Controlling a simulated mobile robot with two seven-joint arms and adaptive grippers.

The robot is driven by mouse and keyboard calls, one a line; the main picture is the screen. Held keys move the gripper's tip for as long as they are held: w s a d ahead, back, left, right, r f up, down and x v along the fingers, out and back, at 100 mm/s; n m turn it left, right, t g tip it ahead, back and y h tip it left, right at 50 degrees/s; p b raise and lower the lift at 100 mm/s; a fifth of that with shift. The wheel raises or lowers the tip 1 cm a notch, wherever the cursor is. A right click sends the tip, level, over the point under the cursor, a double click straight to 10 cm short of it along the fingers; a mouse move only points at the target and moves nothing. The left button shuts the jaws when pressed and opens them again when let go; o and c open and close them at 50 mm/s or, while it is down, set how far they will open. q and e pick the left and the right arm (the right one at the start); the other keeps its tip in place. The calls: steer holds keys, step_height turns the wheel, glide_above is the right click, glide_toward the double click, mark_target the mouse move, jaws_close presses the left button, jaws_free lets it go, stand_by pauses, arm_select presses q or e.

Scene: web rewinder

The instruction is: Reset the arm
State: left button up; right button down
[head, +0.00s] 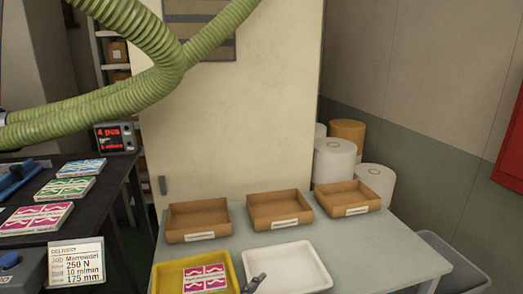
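A small dark grey tip (254,284) shows at the bottom edge, between the yellow tray (163,279) and the white tray (318,262). It looks like the end of my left gripper, slanting up to the right. Its arm is cut off by the frame, and I cannot tell whether it is open or shut. I see nothing held in it. My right gripper is not in view. A pink patterned pack (205,278) lies in the yellow tray. The white tray looks empty.
Three brown trays (197,220) stand along the back of the grey table (238,243). Patterned packs (36,218) lie on the dark conveyor at left, near a red-lit display (115,137). A green hose (110,98) hangs across the upper left. White rolls (334,160) stand behind.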

arm_select(q)
steer(key=s+a+f+n+g+y, duration=0.2)
steer(key=s+a+f+n+y, duration=0.55)
steer(key=a+f, duration=0.9)
steer(key=s+a+f+n+g, duration=0.1)
steer(key=s+a+f, duration=0.2)
steer(key=s, duration=0.6)
steer(key=s+a+f+n+g, duration=0.1)
steer(key=s+a+f+n, duration=0.1)
steer(key=s+f, duration=0.4)
steer(key=s+a+y, duration=0.1)
steer(key=s, duration=0.3)
steer(key=shift+a+g, duration=0.2)
steer(key=shift+g, duration=0.2)
